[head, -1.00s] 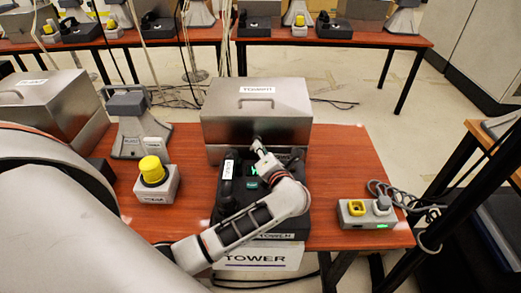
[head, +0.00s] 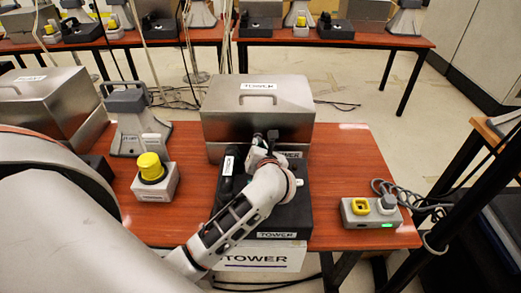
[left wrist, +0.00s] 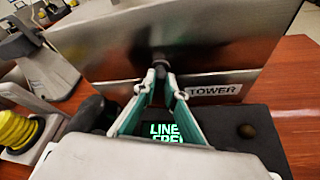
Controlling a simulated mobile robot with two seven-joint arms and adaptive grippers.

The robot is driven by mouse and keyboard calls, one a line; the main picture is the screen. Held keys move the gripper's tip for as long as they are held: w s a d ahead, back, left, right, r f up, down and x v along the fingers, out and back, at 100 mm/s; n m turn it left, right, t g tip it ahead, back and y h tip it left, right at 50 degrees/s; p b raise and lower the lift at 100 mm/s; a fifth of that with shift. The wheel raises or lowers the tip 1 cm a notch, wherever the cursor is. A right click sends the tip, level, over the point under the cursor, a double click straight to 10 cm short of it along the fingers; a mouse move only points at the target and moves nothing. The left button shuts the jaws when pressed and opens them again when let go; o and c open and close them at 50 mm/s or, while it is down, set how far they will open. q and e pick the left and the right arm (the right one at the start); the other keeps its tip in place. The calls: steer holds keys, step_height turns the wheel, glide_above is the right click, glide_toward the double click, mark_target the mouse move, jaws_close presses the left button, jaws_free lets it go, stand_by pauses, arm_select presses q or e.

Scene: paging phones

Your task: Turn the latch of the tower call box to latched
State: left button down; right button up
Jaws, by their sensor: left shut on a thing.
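The tower call box (head: 224,128) is a brushed-metal box with a top handle and TOWER labels, standing behind the black tower phone (head: 292,215). Its front plate also shows in the left wrist view (left wrist: 110,45). My left gripper (head: 268,140) is at the middle of the box's front. In the left wrist view the green-sided fingers (left wrist: 161,76) close on the small dark latch (left wrist: 158,57) on that front. The fingers hide part of the latch, and I cannot tell whether it is latched. My right gripper is not in view.
A black handset (head: 226,180) lies at the phone's left. A yellow-topped button box (head: 155,183) and a grey horn speaker (head: 140,130) stand left. A grey socket box (head: 370,213) with cables is at the right. The table between phone and socket box is clear.

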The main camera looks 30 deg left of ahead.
arm_select(q)
steer(key=shift+s+a+n+t+h+b, duration=0.2)
steer(key=shift+n+h+b, duration=0.3)
steer(key=shift+n+b, duration=0.35)
steer(key=shift+w+a+n+t+h+b, duration=0.1)
steer(key=shift+n+t+h+b, duration=0.3)
steer(key=shift+n+b, duration=0.45)
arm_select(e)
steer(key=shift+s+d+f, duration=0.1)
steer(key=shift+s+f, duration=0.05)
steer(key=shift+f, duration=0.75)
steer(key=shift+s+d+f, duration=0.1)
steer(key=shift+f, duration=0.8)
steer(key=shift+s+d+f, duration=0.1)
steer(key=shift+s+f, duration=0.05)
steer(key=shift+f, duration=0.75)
arm_select(q)
steer(key=shift+r, duration=0.1)
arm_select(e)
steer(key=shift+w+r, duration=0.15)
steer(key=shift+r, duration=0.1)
arm_select(q)
steer(key=c, duration=2.1)
jaws_free()
steer(key=v, duration=1.2)
steer(key=shift+s+a+r, duration=0.1)
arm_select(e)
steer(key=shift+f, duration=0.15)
